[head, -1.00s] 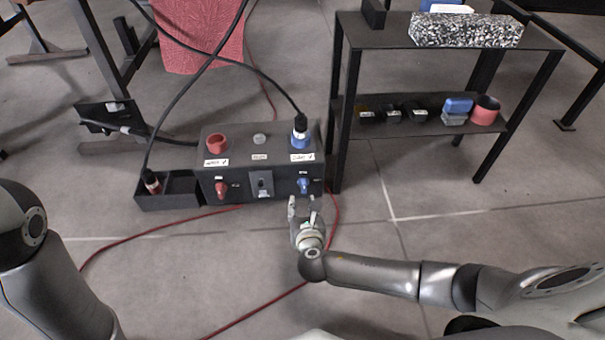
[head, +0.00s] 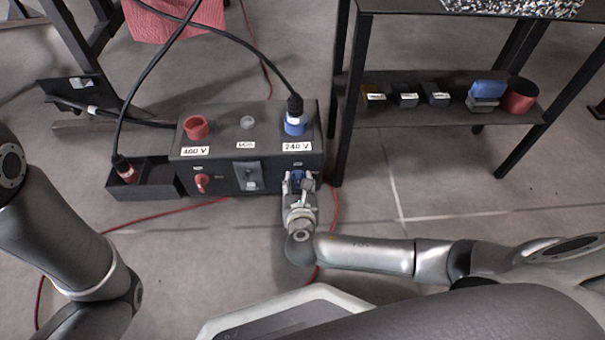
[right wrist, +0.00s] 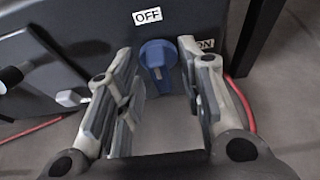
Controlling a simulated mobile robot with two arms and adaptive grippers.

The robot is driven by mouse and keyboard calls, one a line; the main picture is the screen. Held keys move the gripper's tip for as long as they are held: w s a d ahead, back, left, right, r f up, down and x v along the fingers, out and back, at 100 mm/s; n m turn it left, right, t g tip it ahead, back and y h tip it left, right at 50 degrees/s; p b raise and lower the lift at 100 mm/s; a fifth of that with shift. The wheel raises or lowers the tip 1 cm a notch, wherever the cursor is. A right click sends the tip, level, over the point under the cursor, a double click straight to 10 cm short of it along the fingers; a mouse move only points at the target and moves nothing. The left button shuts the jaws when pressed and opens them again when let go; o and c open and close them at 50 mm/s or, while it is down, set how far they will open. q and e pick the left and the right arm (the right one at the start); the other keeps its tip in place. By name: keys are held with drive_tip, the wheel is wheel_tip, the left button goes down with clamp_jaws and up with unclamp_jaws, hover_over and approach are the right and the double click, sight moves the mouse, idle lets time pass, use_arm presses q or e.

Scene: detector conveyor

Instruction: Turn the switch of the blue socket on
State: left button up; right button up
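The blue switch (right wrist: 158,57) is on the front of the dark socket box (head: 219,175), below the blue 240 V socket (head: 296,125). In the right wrist view it has an OFF label above it and an ON label at its right; its pointer ridge looks roughly upright. A black plug sits in the blue socket. My right gripper (right wrist: 165,92) is open, with one finger on each side of the blue switch and a gap to it. It also shows at the box front in the head view (head: 299,183). My left gripper is out of view; only its arm shows.
A small black bin (head: 155,180) holding a red plug adjoins the box. A black shelf (head: 430,123) stands close to the right.

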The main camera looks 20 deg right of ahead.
drive_tip(key=shift+w+f, duration=0.1)
drive_tip(key=shift+w, duration=0.15)
drive_tip(key=shift+d, duration=0.1)
clamp_jaws()
